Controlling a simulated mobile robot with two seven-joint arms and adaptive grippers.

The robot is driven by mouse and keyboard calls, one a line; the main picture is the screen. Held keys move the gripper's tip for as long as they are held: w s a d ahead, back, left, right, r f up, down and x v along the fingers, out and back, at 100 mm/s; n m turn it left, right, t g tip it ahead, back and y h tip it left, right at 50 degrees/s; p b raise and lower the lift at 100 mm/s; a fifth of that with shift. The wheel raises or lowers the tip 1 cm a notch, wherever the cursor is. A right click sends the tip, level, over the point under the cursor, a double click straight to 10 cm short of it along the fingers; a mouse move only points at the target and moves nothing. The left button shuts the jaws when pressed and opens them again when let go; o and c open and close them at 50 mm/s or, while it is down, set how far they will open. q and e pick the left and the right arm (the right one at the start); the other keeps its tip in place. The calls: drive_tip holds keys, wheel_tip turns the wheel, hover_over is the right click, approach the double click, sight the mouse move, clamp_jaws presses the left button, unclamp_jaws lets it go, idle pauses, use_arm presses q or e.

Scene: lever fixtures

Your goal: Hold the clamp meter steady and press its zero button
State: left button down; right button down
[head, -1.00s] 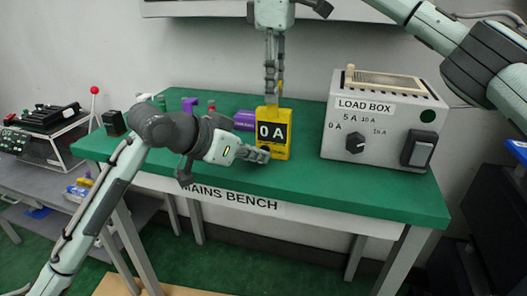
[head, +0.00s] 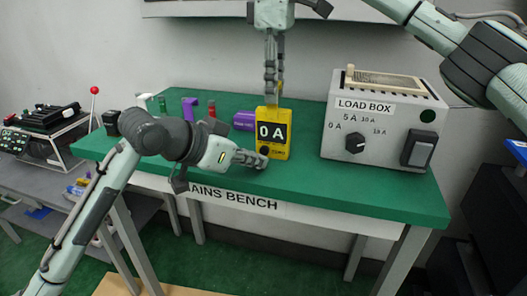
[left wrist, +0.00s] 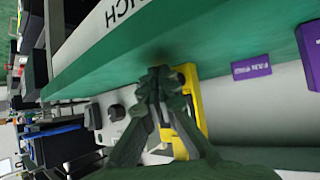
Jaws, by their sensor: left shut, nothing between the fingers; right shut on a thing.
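The yellow clamp meter (head: 283,117) stands upright on the green bench, its black display reading "0 A". My right gripper (head: 272,101) comes down from above and is shut on the meter's top. My left gripper (head: 264,162) is shut and empty, its fingertips at the meter's lower left front. A small dark round spot (head: 265,150) shows below the display, just above those fingertips; I cannot tell whether they touch the meter. In the left wrist view, the shut fingertips (left wrist: 158,76) overlap the edge of the yellow meter (left wrist: 193,82), hiding part of its face.
The grey load box (head: 375,125) with a knob and a switch stands to the right on the bench (head: 330,185). A purple block (head: 243,120) lies left of the meter. Several small items stand at the bench's back left. The front right of the bench is clear.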

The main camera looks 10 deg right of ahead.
use_arm(q)
drive_tip(key=shift+s+a, duration=0.3)
drive_tip(key=shift+s, duration=0.5)
drive_tip(key=shift+s+a, duration=0.35)
drive_tip(key=shift+s, duration=0.4)
drive_tip(key=shift+s+a, duration=0.3)
drive_tip(key=shift+s, duration=0.5)
use_arm(e)
drive_tip(key=c, duration=1.1)
unclamp_jaws()
drive_tip(key=shift+c, duration=0.2)
